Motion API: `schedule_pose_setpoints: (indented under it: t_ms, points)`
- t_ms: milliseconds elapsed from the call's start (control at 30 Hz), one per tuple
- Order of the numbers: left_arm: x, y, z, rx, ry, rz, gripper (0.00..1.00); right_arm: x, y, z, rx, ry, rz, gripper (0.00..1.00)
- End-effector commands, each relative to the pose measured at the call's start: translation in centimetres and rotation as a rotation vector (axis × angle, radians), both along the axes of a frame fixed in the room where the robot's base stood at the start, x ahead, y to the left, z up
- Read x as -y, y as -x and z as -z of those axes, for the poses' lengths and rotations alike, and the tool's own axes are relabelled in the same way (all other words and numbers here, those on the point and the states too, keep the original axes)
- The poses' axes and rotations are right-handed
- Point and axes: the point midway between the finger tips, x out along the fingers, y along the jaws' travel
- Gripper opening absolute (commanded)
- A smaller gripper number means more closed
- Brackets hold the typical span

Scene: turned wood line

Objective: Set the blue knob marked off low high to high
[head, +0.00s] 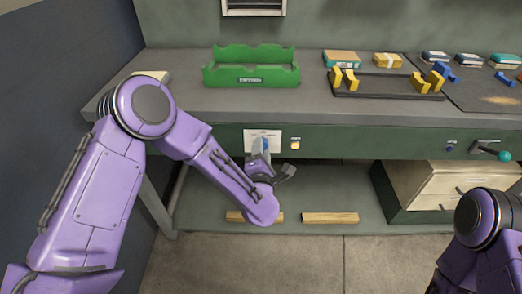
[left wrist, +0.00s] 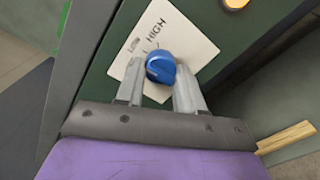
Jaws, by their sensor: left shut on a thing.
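The blue knob (left wrist: 160,68) sits on a white label plate (left wrist: 186,30) on the front of the green bench. HIGH reads on the plate, with a partly legible LOW beside it; the off mark is not seen. My left gripper (left wrist: 157,82) is shut on the knob, a finger on each side. In the head view the knob (head: 265,144) shows only in part past the fingers, and the plate (head: 250,136) shows behind it. I cannot tell exactly which mark the knob points to. My right gripper is out of view.
A lit orange button (head: 295,144) is just right of the plate. A green rack (head: 251,75) stands on the bench. Wooden bars (head: 330,218) lie on the lower shelf.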

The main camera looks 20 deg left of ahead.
Motion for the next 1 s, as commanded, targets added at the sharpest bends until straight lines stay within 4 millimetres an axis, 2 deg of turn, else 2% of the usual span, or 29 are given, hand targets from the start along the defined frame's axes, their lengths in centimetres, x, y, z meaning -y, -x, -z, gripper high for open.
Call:
schedule_pose_setpoints:
  t_ms: [600,1000]
  points:
    - [0.0,0.0,-0.2,-0.155,-0.542,0.000,0.07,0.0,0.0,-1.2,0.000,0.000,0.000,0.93]
    - [0.0,0.0,-0.2,-0.215,-0.748,0.000,0.07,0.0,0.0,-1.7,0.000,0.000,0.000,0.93]
